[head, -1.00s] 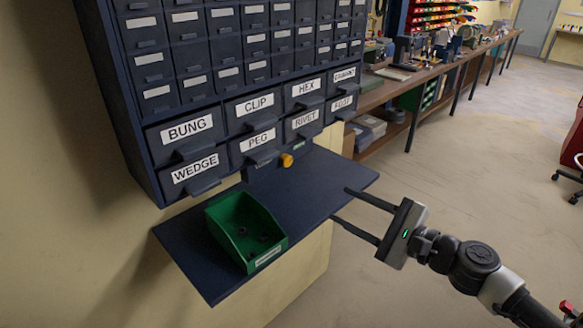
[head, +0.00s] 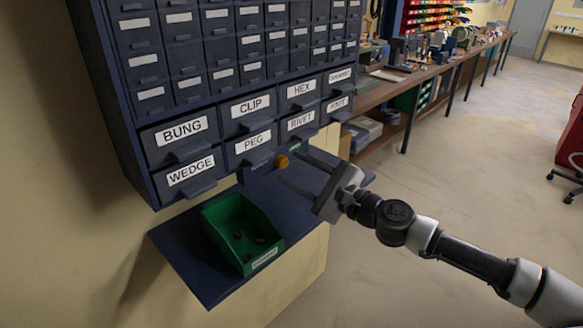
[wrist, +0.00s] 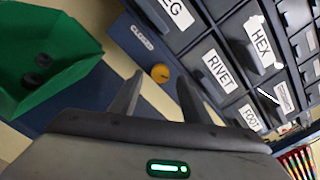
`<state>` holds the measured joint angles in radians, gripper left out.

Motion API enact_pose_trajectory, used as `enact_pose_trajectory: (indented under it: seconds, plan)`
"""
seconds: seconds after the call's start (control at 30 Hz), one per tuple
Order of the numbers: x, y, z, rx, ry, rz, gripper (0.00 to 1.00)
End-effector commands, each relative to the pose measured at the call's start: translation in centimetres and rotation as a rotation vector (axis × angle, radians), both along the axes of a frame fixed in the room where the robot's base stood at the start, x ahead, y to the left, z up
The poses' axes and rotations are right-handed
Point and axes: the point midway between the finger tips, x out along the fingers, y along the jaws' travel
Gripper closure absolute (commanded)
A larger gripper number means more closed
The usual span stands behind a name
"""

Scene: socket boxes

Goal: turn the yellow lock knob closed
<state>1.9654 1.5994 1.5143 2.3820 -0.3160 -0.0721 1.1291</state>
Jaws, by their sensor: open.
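The yellow lock knob (head: 282,161) sits at the lower edge of the drawer cabinet, under the PEG and RIVET drawers. In the wrist view the knob (wrist: 160,73) shows ahead of my fingers, between and beyond their tips, with a small label reading CLOSED (wrist: 142,37) near it. My gripper (head: 289,166) is open and empty, over the blue shelf with its fingers pointing toward the knob. In the wrist view my gripper (wrist: 163,75) has both fingers spread, and they look apart from the knob. Which way the knob is turned I cannot tell.
A green bin (head: 240,232) with a few dark small parts stands on the blue shelf (head: 190,262), left of my gripper. Labelled drawers with protruding handles, such as PEG (head: 253,145), hang just above. A long workbench (head: 440,72) runs behind to the right.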

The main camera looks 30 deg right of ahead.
Motion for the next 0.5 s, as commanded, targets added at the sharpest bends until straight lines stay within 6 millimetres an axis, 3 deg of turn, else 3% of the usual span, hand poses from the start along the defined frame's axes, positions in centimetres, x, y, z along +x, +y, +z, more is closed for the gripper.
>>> enact_pose_trajectory:
  seconds: [0.2, 0.5]
  plan:
    - [1.6, 0.6, 0.0, 0.000, 0.001, 0.001, 0.57]
    - [1.7, 0.6, 0.0, 0.000, 0.001, 0.001, 0.60]
